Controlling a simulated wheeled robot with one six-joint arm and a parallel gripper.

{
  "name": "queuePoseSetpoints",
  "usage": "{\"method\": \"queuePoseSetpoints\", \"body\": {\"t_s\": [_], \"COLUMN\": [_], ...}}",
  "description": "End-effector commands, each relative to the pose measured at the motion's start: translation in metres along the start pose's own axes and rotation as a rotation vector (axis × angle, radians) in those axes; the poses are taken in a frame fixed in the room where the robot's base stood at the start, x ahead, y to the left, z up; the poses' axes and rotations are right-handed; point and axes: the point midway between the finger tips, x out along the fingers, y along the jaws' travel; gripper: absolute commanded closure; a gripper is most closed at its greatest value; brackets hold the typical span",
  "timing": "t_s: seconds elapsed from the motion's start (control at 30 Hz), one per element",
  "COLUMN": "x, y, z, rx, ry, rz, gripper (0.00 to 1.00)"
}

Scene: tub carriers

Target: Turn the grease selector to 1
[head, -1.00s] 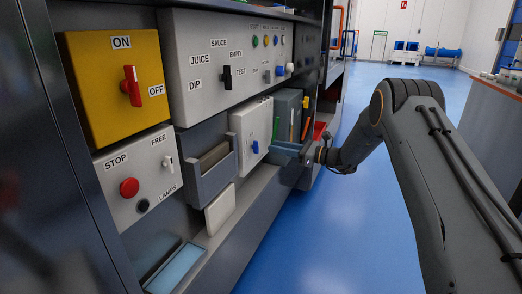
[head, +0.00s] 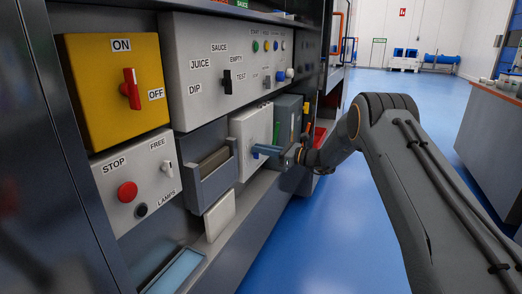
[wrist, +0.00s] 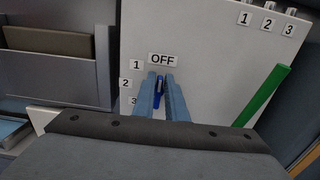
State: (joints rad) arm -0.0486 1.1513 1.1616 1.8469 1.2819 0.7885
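A small blue selector lever (wrist: 160,86) stands on a white panel (wrist: 210,60) in the wrist view. The OFF label (wrist: 163,59) is just above it, and labels 1 (wrist: 136,65), 2 and 3 run down its left side. The lever looks about upright, its upper end towards OFF. My gripper (wrist: 161,78) has one blue-grey finger on each side of the lever, open with narrow gaps; contact is unclear. In the head view my gripper (head: 262,150) reaches the white panel (head: 243,128) from the right and hides the lever.
A grey holder (head: 212,180) is left of the panel. A green bar (wrist: 262,95) is to its right. A yellow box with a red switch (head: 130,90), a STOP box (head: 127,192) and a SAUCE panel (head: 205,90) are nearby. The blue floor (head: 320,220) is clear.

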Motion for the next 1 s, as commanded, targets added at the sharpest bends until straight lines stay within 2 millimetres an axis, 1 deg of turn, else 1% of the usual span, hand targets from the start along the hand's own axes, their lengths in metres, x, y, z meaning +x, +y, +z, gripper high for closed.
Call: {"method": "queuePoseSetpoints", "body": {"t_s": [0.03, 0.07, 0.27, 0.47, 0.67, 1.0], "x": [-0.0001, -0.0001, -0.0003, -0.0005, -0.0007, -0.001], "y": [0.0, 0.0, 0.0, 0.0008, 0.0033, 0.0089], "z": [0.0001, 0.0001, 0.0001, 0.0001, -0.0005, -0.0029], "rx": [0.0, 0.0, -0.003, -0.047, -0.16, -0.446], "ry": [0.0, 0.0, 0.0, 0.0, 0.0, 0.001], "rz": [0.0, 0.0, 0.0, 0.0, 0.0, 0.0], "gripper": [0.97, 1.0, 1.0, 1.0, 1.0, 1.0]}}
